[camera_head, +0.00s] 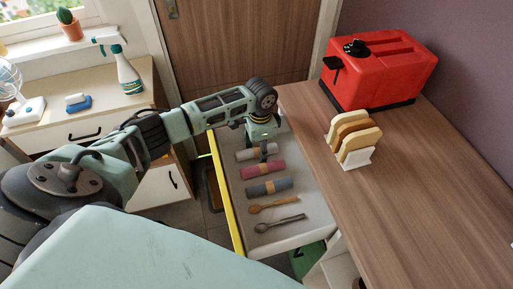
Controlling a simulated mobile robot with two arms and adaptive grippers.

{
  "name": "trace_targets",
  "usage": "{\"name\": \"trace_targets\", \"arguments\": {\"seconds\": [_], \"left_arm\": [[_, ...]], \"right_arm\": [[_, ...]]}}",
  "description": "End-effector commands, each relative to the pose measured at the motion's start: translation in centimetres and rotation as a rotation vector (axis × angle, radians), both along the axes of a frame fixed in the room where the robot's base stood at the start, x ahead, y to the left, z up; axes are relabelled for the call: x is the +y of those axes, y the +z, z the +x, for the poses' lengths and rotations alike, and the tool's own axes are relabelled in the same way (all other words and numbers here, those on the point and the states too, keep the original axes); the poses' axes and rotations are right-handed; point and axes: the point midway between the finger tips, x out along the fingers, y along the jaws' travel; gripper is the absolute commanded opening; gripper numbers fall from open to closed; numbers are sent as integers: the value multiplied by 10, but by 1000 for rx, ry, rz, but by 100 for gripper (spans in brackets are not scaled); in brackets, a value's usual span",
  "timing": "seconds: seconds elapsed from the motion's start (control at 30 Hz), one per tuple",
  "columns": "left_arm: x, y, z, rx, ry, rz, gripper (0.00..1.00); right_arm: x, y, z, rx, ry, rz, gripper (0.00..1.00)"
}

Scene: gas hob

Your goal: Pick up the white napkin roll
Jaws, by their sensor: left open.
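The white napkin roll (246,155) lies in an open drawer (296,231), at the far end of a row of rolls, with a tan band around its middle. My left gripper (264,152) points down right over this roll, with its fingers at the roll's middle and right part. It is open and hides some of the roll. I cannot tell whether the fingers touch the roll. My right gripper is not in view.
A pink roll (252,174), a blue-grey roll (257,190), a wooden spoon (282,202) and a metal spoon (280,223) lie nearer in the drawer. The wooden counter (380,215) borders it on the right, with a red toaster (380,72) and a toast rack (356,164).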

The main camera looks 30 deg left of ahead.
Motion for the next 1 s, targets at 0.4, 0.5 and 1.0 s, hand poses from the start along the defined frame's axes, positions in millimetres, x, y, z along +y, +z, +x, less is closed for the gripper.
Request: {"name": "trace_targets", "arguments": {"seconds": [0.4,0.5,1.0], "left_arm": [[0,0,0,0,0,0,15],[0,1,0,0,0,0,6],[0,32,2,-6,-2,0,2]], "right_arm": [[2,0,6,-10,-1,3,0],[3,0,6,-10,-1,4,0],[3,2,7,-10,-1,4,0]]}}
